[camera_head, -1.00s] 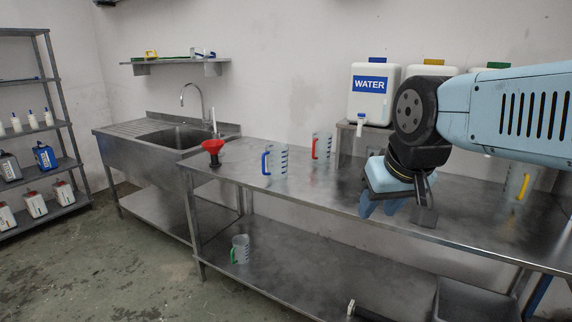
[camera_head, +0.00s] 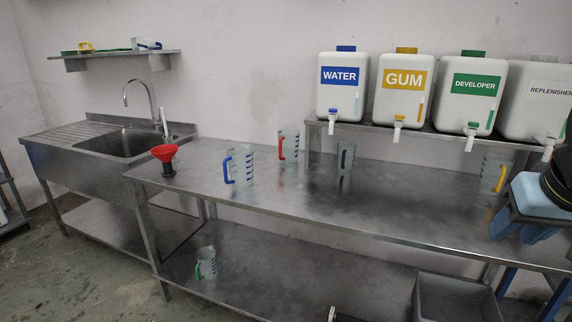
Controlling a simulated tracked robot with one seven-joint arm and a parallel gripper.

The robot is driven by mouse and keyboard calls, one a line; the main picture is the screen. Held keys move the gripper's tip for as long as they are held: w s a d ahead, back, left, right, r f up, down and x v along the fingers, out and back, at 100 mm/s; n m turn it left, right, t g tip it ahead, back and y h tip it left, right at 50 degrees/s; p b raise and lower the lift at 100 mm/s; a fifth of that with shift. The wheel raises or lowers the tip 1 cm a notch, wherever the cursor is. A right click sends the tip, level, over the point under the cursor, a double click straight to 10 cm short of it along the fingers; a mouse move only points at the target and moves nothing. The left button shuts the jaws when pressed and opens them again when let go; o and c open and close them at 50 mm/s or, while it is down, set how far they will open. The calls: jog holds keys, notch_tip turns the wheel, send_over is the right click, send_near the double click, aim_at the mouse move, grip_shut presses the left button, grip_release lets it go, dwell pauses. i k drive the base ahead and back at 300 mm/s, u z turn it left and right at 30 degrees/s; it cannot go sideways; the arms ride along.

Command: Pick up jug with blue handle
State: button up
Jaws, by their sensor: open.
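The jug with the blue handle (camera_head: 240,166) stands upright on the steel table (camera_head: 340,212), left of its middle. It is clear, with dark markings, and its blue handle (camera_head: 226,170) faces left. My gripper (camera_head: 516,232) is at the right edge of the picture, light blue, partly cut off, with its fingers pointing down. It is open and far to the right of the jug, apart from it. No hold on anything shows.
A red funnel (camera_head: 165,156) stands left of the jug. A red-handled jug (camera_head: 288,146), a dark-handled jug (camera_head: 345,158) and a yellow-handled jug (camera_head: 494,172) stand on the table. A green-handled jug (camera_head: 206,263) is on the lower shelf. Labelled containers (camera_head: 343,84) stand behind.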

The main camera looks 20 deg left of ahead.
aim_at(240, 158)
jog(key=z, duration=1.1)
jog(key=k, duration=1.85)
jog(key=u, duration=2.05)
jog(key=i, duration=1.45)
